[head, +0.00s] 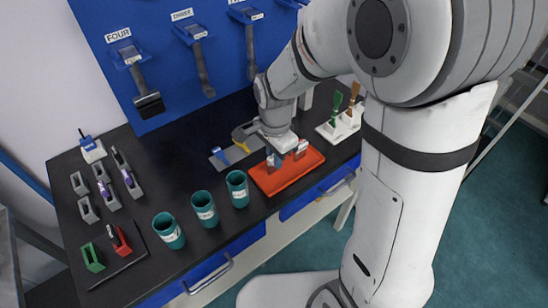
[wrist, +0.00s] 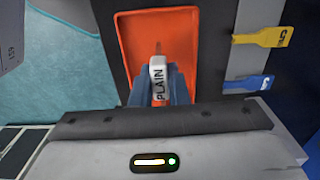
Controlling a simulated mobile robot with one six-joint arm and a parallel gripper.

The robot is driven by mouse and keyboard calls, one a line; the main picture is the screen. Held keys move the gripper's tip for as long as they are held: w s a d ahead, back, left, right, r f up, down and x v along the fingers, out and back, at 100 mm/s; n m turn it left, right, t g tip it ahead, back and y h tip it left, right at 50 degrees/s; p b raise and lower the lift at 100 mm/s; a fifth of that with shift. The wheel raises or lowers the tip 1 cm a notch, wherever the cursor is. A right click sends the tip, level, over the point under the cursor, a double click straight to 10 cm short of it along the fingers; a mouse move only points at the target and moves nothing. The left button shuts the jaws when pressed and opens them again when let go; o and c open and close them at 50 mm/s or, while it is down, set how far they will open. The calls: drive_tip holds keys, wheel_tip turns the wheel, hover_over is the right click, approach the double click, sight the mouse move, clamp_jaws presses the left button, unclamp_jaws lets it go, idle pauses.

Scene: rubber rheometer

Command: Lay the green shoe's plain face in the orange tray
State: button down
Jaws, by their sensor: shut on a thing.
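My gripper (wrist: 159,88) is shut on a small pale piece labelled PLAIN (wrist: 158,72), its blue fingers on both sides. In the wrist view the piece is over the orange tray (wrist: 128,30); I cannot tell whether it touches the floor. In the head view my gripper (head: 275,158) is above the left part of the tray (head: 290,181). The green shoe (head: 92,258) stands on a dark mat at the front left of the bench.
A red shoe (head: 118,240) stands beside the green one. Several teal cups, such as one (head: 237,188) left of the tray, line the front edge. Yellow (wrist: 263,37) and blue (wrist: 248,84) tags lie by the tray. A white rack (head: 342,127) stands behind right.

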drive_tip(key=shift+f, duration=0.55)
drive_tip(key=shift+s, duration=0.1)
drive_tip(key=shift+f, duration=0.1)
drive_tip(key=c, duration=1.4)
unclamp_jaws()
